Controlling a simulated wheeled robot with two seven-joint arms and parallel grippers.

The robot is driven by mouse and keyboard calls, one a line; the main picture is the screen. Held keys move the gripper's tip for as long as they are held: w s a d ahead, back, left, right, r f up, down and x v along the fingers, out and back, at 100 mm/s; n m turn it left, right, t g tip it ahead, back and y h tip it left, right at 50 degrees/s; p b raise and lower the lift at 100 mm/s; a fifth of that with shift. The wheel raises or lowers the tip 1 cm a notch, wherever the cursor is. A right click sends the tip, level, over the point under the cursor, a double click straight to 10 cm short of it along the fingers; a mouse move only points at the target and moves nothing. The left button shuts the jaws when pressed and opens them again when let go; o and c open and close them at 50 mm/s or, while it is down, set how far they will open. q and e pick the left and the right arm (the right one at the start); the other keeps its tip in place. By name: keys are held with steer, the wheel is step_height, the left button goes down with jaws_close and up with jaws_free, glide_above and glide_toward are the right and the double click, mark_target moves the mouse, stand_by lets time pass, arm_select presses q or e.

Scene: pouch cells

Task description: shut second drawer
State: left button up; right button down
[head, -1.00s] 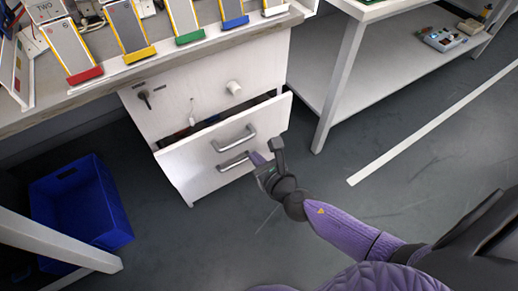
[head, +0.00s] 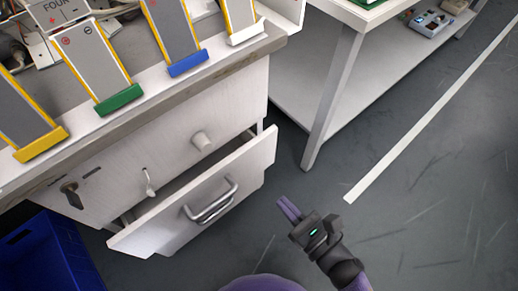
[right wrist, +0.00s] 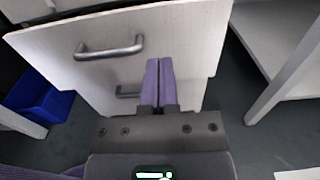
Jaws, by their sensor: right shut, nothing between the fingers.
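The second drawer (head: 240,165) of a white cabinet stands pulled out, with a dark gap behind its top edge. Its silver bar handle (head: 212,198) is on the front, and a second handle shows just below it. In the right wrist view the drawer front (right wrist: 185,40) fills the upper middle, with its handle (right wrist: 110,48) left of the fingers. My right gripper (head: 288,207) is shut and empty, in front of the drawer and to the right of its handle. Its purple fingertips (right wrist: 159,62) point toward the drawer front; I cannot tell whether they touch. My left gripper is not in view.
A worktop (head: 150,113) with pouch cells overhangs the cabinet. A blue bin (head: 45,255) stands at the left. A white table leg (head: 333,100) stands at the right. The floor at right is clear.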

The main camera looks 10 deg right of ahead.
steer(key=b, duration=0.3)
glide_toward(239, 157)
steer(key=x, duration=0.5)
steer(key=shift+f, duration=0.15)
steer(key=shift+x, duration=0.9)
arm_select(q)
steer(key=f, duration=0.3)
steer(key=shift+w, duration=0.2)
arm_select(e)
steer(key=shift+w+a+r, duration=0.15)
steer(key=shift+w+r, duration=0.05)
steer(key=shift+w, duration=0.15)
